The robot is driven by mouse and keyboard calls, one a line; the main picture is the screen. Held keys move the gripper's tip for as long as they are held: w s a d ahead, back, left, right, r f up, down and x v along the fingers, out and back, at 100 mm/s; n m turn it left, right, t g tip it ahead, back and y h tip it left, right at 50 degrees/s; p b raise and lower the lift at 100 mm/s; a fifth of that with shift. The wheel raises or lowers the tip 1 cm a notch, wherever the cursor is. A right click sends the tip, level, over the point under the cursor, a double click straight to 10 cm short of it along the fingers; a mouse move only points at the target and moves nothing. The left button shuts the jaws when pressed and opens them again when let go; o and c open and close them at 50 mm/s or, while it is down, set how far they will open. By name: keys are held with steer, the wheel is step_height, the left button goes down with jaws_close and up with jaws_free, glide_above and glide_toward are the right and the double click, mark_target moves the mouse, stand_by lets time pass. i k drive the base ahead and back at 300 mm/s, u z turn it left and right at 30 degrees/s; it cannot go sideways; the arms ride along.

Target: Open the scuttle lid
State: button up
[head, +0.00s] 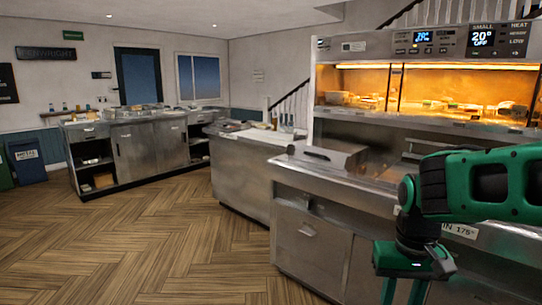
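A steel box with a sloping top (340,156) and a dark bar handle (317,154) stands on the left end of the frying range's worktop. It looks like the scuttle with its lid down, though its far side is hard to make out. My gripper (403,294) hangs from the green arm at the lower right, in front of the range and well below and to the right of the box. Its two fingers point down and stand apart with nothing seen between them. Their tips are at the bottom edge of the picture.
The range front (311,236) has a handled door and a jutting worktop edge. A lit glass warming cabinet (425,82) stands above. A steel counter (237,177) stands left of the range, and another (135,150) at the back wall. The wooden floor (190,240) at left is clear.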

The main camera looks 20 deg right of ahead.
mark_target(344, 157)
steer(key=z, duration=0.1)
steer(key=i, duration=1.2)
steer(key=z, duration=0.6)
steer(key=i, duration=0.3)
steer(key=z, duration=0.25)
